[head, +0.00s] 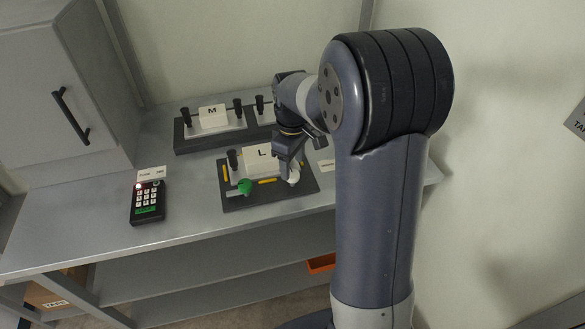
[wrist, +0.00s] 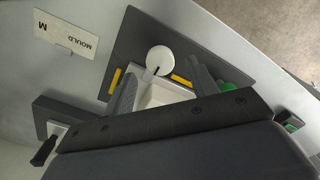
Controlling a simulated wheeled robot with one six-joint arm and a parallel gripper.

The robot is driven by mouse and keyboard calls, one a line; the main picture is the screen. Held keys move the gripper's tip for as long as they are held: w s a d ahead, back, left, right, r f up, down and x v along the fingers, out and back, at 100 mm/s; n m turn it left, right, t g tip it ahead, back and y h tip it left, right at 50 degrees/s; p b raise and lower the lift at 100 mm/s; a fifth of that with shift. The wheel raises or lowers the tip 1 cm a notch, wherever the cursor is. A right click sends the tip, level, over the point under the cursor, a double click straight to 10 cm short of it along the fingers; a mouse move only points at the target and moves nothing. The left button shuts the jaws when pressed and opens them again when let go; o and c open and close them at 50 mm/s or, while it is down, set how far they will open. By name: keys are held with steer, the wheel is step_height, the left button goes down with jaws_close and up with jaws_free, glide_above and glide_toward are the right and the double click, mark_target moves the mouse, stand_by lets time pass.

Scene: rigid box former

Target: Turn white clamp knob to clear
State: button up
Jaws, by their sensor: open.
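The white clamp knob (head: 294,178) sits at the right front of the dark base plate (head: 235,204) of the L fixture. In the wrist view the round white knob (wrist: 159,59) shows a dark pointer line on its lower left side. My gripper (head: 287,172) is above and beside it, pointing down. In the wrist view my gripper (wrist: 163,82) is open, with one finger either side of the knob's near edge. Nothing is held. Contact between fingers and knob cannot be told. A green knob (head: 245,187) stands at the left of the same plate.
A white L block (head: 262,158) and a black post (head: 232,158) stand on the plate. The M fixture (head: 212,121) is behind. A keypad (head: 149,203) lies left, near a cabinet (head: 60,100). A MOULD M label (wrist: 67,37) lies on the bench. The front bench strip is clear.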

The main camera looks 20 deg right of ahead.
mark_target(292, 173)
steer(key=shift+f, duration=1.5)
steer(key=shift+c, duration=0.2)
steer(key=c, duration=0.9)
